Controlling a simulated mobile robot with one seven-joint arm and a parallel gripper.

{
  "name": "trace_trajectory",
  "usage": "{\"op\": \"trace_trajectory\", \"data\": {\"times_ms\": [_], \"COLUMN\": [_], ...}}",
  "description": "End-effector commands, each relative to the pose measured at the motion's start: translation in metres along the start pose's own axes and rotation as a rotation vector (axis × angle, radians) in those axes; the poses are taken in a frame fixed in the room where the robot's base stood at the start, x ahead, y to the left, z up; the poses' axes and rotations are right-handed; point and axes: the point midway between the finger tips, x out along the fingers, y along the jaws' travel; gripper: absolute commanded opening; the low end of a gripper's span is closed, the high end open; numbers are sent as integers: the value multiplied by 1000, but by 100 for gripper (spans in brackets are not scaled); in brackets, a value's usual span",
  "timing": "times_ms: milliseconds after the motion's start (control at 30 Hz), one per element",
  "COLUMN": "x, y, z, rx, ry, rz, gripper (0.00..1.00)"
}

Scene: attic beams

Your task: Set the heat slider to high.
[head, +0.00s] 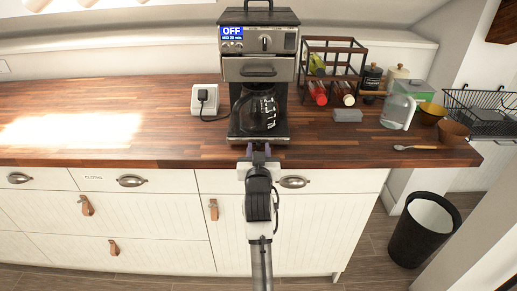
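The coffee machine (258,72) stands at the back of the wooden counter, with a blue display reading OFF and a round knob (266,43) on its upper front panel. A glass carafe (258,108) sits in its lower bay. I cannot make out the heat slider; the panel's small controls are too small to tell apart. My gripper (258,150) is in front of the counter's front edge, below and in front of the machine's base. Its two fingertips stand apart with nothing visible between them.
A wall socket block (204,99) with a plugged cable is left of the machine. A bottle rack (330,64), a grey block (348,115), a glass jug (398,111) and a spoon (415,147) are to the right. The left counter (150,130) is clear. A black bin (424,230) stands on the floor.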

Motion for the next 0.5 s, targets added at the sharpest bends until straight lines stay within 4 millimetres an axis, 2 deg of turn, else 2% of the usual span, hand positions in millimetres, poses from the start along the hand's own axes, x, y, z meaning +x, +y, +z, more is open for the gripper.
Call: {"op": "trace_trajectory", "data": {"times_ms": [233, 500], "x": [1, 0], "y": [0, 0], "z": [0, 0], "rx": [0, 0], "ry": [0, 0], "rz": [0, -1], "gripper": [35, 0]}}
